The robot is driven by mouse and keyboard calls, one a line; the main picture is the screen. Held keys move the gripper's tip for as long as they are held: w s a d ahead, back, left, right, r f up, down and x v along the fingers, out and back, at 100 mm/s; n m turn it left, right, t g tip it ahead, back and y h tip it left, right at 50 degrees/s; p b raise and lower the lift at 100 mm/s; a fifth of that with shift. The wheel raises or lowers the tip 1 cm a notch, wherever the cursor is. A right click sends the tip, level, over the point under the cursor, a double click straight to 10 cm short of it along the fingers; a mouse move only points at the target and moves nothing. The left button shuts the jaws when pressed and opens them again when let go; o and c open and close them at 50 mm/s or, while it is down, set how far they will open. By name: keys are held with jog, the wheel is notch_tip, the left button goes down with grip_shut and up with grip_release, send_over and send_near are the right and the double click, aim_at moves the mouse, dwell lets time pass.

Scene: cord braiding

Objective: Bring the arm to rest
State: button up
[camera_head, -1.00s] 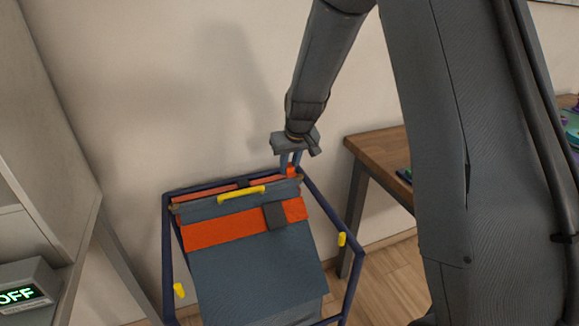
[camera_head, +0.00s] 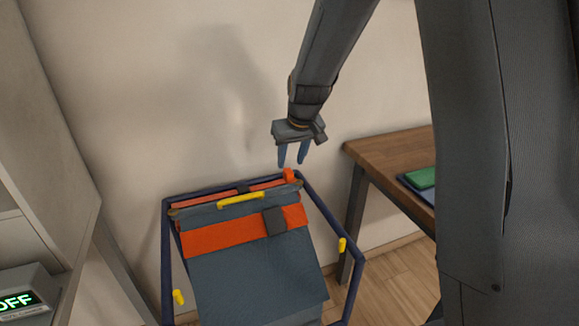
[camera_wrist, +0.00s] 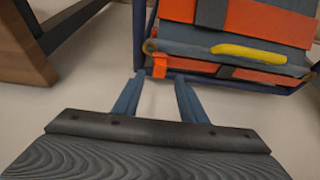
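My gripper (camera_head: 292,155) is open and empty. Its two blue fingers point down, apart, just above the far right corner of a blue frame (camera_head: 168,245). In the wrist view my gripper (camera_wrist: 158,84) also shows nothing between its fingers. A small orange piece (camera_head: 290,175) sits at that corner, a short gap below the fingertips. In the wrist view the orange piece (camera_wrist: 159,68) shows just beyond the fingers.
The frame holds a grey-blue panel (camera_head: 255,275) with an orange band (camera_head: 205,238), a yellow handle (camera_head: 240,199) and a dark patch (camera_head: 274,220). A wooden table (camera_head: 385,155) stands right, a shelf (camera_head: 50,150) left. A box reading OFF (camera_head: 25,290) is lower left.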

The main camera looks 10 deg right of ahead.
jog(key=shift+s+r, duration=0.3)
jog(key=shift+r, duration=0.3)
jog(key=shift+d, duration=0.1)
jog(key=s+d+r+m+g+p, duration=0.1)
jog(key=s+d+g+p, duration=0.1)
jog(key=s, duration=1.3)
jog(key=s+d+r+m+g+p, duration=0.1)
jog(key=s+d+g+p, duration=0.1)
jog(key=s, duration=1.4)
jog(key=shift+s+g+h+p, duration=0.15)
jog(key=shift+g+h+p, duration=0.15)
jog(key=shift+h, duration=0.1)
jog(key=shift+d, duration=0.1)
